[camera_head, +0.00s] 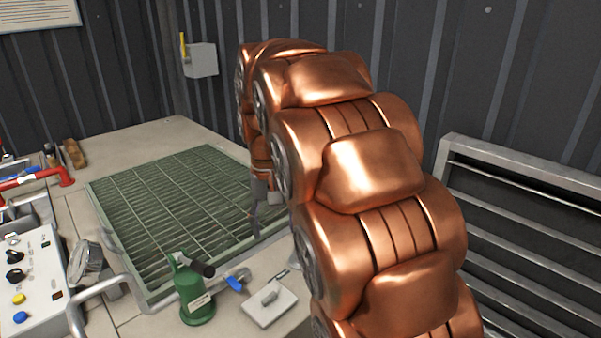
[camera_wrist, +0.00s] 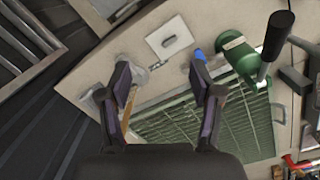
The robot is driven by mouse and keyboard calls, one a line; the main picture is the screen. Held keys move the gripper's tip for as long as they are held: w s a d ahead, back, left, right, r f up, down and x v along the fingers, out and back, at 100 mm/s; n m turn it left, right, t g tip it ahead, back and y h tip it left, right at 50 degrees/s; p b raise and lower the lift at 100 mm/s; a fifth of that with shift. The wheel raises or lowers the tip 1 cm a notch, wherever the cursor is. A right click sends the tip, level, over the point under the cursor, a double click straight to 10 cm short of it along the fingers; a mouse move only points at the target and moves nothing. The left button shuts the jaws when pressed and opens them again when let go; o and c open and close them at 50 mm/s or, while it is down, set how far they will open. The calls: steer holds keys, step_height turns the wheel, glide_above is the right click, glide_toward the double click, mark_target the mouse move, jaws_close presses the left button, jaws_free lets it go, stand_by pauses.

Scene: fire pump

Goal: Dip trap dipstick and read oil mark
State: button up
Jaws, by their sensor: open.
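My gripper (camera_wrist: 160,75) is open, its two dark fingers apart in the wrist view with nothing clearly held between them. In the head view its end shows only partly, beside the grate behind my copper arm. A light square plate with a small raised handle (camera_head: 268,302) lies on the pale deck; it also shows beyond the fingertips in the wrist view (camera_wrist: 170,38). A thin tan strip (camera_wrist: 127,108) shows beside the left finger, with a blurred roundish clear or metallic piece near that fingertip. I cannot tell whether either is the dipstick. No oil mark is readable.
A green canister with a black handle (camera_head: 195,295) and a blue lever (camera_head: 238,281) stand close to the plate. The green grating (camera_head: 160,200) lies behind. A gauge (camera_head: 85,262), pipes and a control panel (camera_head: 25,280) are at left; a slatted metal frame (camera_head: 520,220) is at right.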

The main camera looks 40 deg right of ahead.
steer(key=w+d+r+m+p, duration=0.1)
steer(key=w+d, duration=0.4)
steer(key=d, duration=0.1)
steer(key=w+d+r+m+p, duration=0.1)
steer(key=w+d+r+p, duration=0.1)
steer(key=w+d, duration=0.3)
steer(key=w+d+r+t+p, duration=0.1)
steer(key=w+d+r, duration=0.1)
steer(key=w+d, duration=0.3)
steer(key=shift+w+d+r+m+p, duration=0.1)
steer(key=shift+w+d+m+p, duration=0.1)
steer(key=shift+d, duration=0.25)
steer(key=shift+w+d+r+m+p, duration=0.1)
steer(key=shift+d+m+p, duration=0.1)
steer(key=shift+d, duration=0.25)
steer(key=shift+d+f+b, duration=0.1)
steer(key=shift+f+b, duration=0.3)
steer(key=shift+f, duration=0.1)
step_height(320, 180, down, 5)
steer(key=b, duration=0.3)
steer(key=shift+s+b, duration=0.15)
steer(key=shift+b, duration=0.2)
steer(key=shift+f+p, duration=0.3)
steer(key=shift+p, duration=0.15)
steer(key=shift+f, duration=0.75)
steer(key=shift+c, duration=0.2)
jaws_close()
